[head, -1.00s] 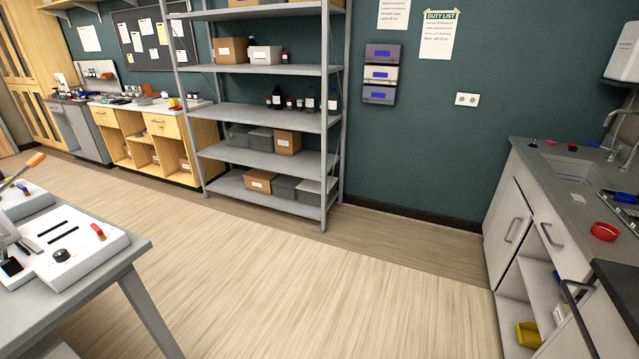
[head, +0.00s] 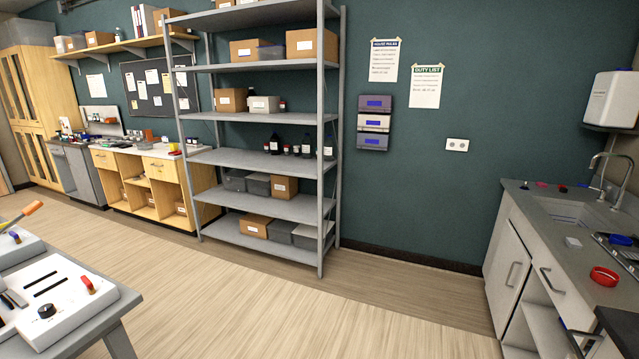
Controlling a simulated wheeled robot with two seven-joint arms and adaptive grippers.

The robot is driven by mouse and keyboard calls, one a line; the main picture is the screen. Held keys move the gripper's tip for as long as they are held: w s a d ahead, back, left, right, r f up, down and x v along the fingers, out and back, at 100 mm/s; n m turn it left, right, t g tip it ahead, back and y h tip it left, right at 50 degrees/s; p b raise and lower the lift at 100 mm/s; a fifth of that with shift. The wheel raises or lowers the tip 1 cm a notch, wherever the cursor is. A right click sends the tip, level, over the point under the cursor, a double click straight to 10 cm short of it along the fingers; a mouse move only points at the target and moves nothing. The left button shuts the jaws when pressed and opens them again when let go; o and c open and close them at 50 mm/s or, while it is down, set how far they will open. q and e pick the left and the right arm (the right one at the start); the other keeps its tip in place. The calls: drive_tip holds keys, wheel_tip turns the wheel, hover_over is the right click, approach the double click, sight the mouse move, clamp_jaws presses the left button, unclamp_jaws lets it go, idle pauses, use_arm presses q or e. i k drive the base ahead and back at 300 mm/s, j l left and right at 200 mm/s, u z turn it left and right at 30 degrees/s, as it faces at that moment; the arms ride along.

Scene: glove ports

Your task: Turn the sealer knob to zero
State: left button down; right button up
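In the head view, a white sealer-like device (head: 75,318) sits on a grey table at the lower left. It has a black round knob (head: 46,311) on its top face, two dark slots and a small red lever (head: 88,286). The knob's setting is too small to read. A lever with an orange handle (head: 32,208) rises from another white device behind it. Neither of my grippers can be made out.
The grey table's corner (head: 132,296) is at the lower left. Open wooden floor (head: 250,305) lies in the middle. A grey metal shelf (head: 262,158) stands against the green wall. A sink counter (head: 560,222) with a red ring (head: 604,276) is on the right.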

sight(48, 310)
drive_tip(key=u, duration=1.65)
